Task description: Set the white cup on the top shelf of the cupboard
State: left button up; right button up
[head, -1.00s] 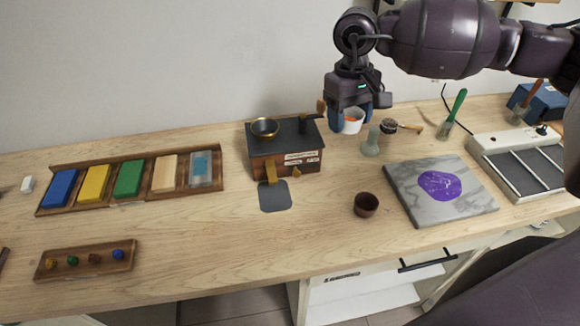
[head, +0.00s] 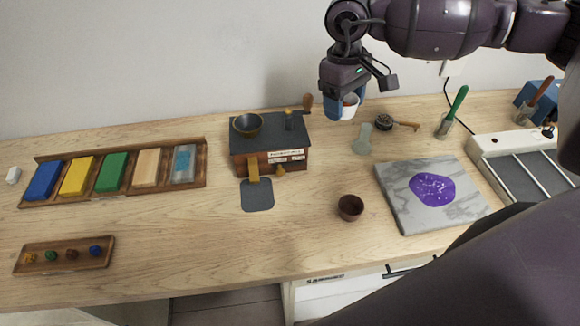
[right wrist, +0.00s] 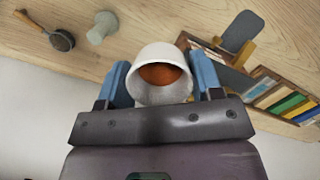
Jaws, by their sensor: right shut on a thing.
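The white cup (head: 349,107) is held in my right gripper (head: 344,113) near the back edge of the worktop, right of the dark box, and appears raised above the surface. In the right wrist view the cup (right wrist: 146,58) is between the two blue fingers (right wrist: 163,82); its open mouth faces the camera and its inside is orange-brown. The right gripper is shut on it. The left gripper is not in view. I cannot make out the cupboard or its top shelf in these frames.
A dark box with a bowl (head: 270,145) stands left of the cup. White furniture (head: 335,297) shows under the worktop.

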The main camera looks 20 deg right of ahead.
aim_at(333, 175)
notch_tip(333, 175, down, 20)
jog(key=shift+r+p, duration=0.25)
jog(key=shift+p, duration=0.55)
jog(key=shift+f, duration=0.2)
jog(key=o, duration=0.9)
jog(key=shift+r, duration=0.1)
